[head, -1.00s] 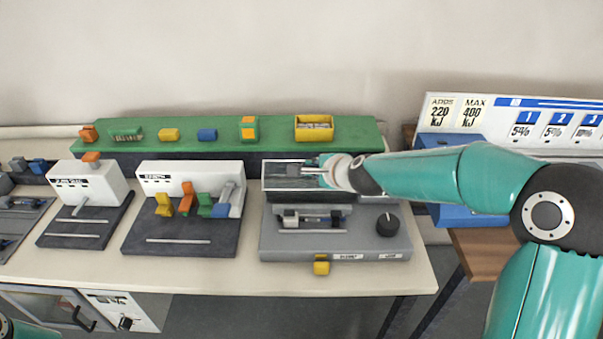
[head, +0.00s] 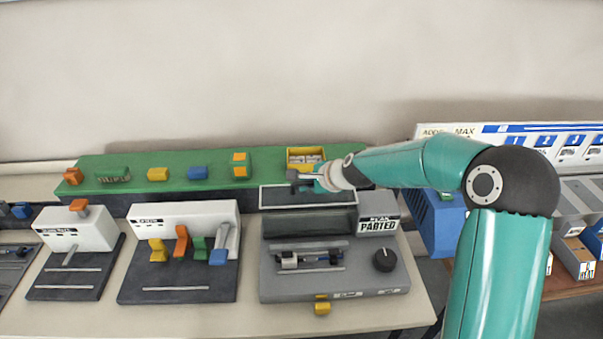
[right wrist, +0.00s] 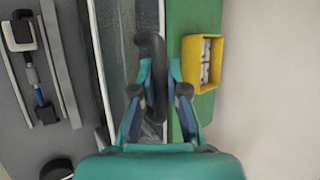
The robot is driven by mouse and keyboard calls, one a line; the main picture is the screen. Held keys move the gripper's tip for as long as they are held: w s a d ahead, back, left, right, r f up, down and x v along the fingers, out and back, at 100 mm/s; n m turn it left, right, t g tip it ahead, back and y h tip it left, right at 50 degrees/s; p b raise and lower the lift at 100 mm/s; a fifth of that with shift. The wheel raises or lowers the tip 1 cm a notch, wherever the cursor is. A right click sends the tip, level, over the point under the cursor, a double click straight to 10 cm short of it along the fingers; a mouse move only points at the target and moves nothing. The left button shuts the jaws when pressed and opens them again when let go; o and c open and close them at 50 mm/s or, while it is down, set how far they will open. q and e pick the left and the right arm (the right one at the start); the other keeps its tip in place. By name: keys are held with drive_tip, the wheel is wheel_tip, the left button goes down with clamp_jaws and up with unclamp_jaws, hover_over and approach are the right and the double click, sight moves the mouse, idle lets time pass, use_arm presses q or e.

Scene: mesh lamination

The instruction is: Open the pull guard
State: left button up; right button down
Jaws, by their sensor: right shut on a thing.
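The guard (head: 285,198), a clear panel in a pale frame, stands at the back of the grey machine (head: 335,290), above a dark opening (head: 308,223). Its dark handle (right wrist: 150,45) is a curved bar. My right gripper (head: 310,180) is at the guard's upper edge. In the right wrist view its two fingers (right wrist: 158,85) are shut on the handle, one on each side. The gripper partly hides the handle in the head view. My left gripper is not in view.
A yellow bin (head: 306,152) stands on the green shelf (head: 345,153) just behind the gripper. A black knob (head: 385,260) and a clamp-like part (head: 310,258) are on the machine's front. White-topped fixtures (head: 190,215) stand to the left.

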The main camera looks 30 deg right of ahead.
drive_tip(key=shift+w+d+r+g+p, duration=0.15)
drive_tip(key=shift+w+d+g+p, duration=0.2)
drive_tip(key=shift+w, duration=0.25)
drive_tip(key=c, duration=1.2)
unclamp_jaws()
drive_tip(key=shift+s, duration=0.1)
drive_tip(key=shift+s, duration=0.1)
drive_tip(key=v, duration=1.1)
drive_tip(key=shift+s+r, duration=0.25)
drive_tip(key=shift+s, duration=0.05)
